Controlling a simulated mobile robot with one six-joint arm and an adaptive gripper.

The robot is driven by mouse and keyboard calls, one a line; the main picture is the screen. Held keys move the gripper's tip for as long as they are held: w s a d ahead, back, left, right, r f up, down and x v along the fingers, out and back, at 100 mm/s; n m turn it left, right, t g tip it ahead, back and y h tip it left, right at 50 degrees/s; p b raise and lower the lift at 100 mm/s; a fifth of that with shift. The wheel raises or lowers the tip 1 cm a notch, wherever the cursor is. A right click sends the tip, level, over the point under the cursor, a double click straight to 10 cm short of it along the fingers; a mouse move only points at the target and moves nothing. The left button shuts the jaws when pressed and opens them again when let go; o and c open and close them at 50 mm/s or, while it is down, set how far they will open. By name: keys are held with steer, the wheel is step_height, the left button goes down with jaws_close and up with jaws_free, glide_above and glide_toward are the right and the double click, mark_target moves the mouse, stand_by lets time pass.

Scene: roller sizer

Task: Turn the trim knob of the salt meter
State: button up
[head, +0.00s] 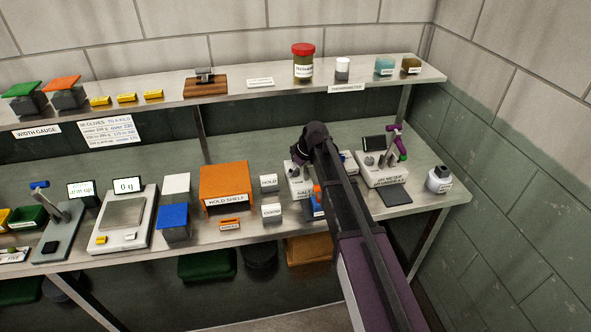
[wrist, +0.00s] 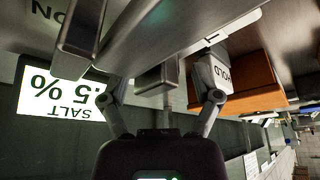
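The salt meter (head: 301,187) stands on the bench, mostly hidden behind my arm in the head view. Its screen (wrist: 62,92) shows upside down at the left of the wrist view, reading "SALT" and a figure ending in ".5 %". My gripper (wrist: 165,62) has its two fingers spread apart. A small grey block on a thin stem (wrist: 158,80) shows between them; it may be the trim knob, and I cannot tell whether the fingers touch it. In the head view my arm hides the gripper's fingers and the knob.
The white HOLD block (head: 268,182) and the orange hold shelf (head: 226,181) stand left of the meter. Another meter (head: 382,170) with a purple-handled part and a white bottle (head: 439,179) stand to the right. A shelf (head: 225,93) with jars runs above the bench.

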jaws_close()
steer(key=shift+s+m, duration=0.1)
steer(key=shift+m, duration=0.2)
steer(key=shift+m+t+h, duration=0.35)
steer(key=shift+m+h, duration=0.05)
steer(key=shift+m, duration=0.8)
steer(key=shift+m+t+h, duration=0.35)
steer(key=shift+m+h, duration=0.05)
steer(key=shift+m, duration=0.8)
steer(key=shift+o, duration=0.8)
jaws_free()
steer(key=shift+n+y, duration=0.3)
steer(key=shift+n, duration=0.3)
